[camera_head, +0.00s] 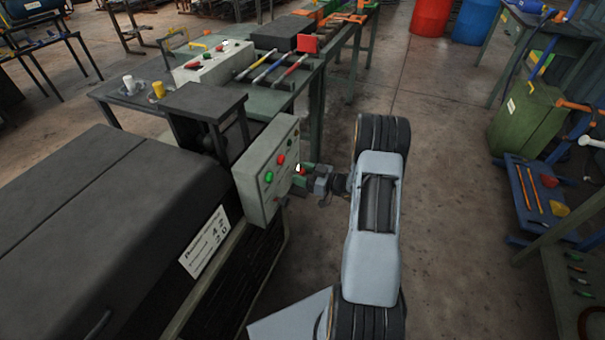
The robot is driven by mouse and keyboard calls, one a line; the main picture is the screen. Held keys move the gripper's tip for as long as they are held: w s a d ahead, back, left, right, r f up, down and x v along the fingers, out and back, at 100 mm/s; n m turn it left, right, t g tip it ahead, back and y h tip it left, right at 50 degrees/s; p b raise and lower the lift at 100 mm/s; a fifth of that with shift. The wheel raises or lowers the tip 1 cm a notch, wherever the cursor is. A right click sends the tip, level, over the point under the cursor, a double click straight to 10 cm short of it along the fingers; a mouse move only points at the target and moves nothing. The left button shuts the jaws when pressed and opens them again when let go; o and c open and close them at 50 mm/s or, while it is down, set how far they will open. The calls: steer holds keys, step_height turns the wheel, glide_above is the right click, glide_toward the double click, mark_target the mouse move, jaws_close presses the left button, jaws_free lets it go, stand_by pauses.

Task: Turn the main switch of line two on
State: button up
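A pale grey control box (252,178) stands at the right end of a dark machine. Its face carries a green button (268,177), a red button (281,159) and other small controls. I cannot tell which of them is the main switch of line two; no line marking is readable on the box. My gripper (300,175) is at the right side of the box face, at about the height of the buttons. A small red and white part shows at its tip. Whether it touches the box, and whether its fingers are open or shut, is too small to tell.
The dark machine (75,230) fills the lower left, with a white label plate (205,242) on its side. A workbench (262,98) with tools and a second grey button box (214,64) stands behind. The floor (445,200) right of my arm is clear up to a green cabinet (525,118).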

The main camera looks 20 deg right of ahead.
steer(key=shift+o, duration=0.7)
steer(key=v, duration=1.3)
steer(key=shift+s+d+p, duration=0.2)
steer(key=shift+d+p, duration=0.1)
steer(key=shift+p, duration=0.05)
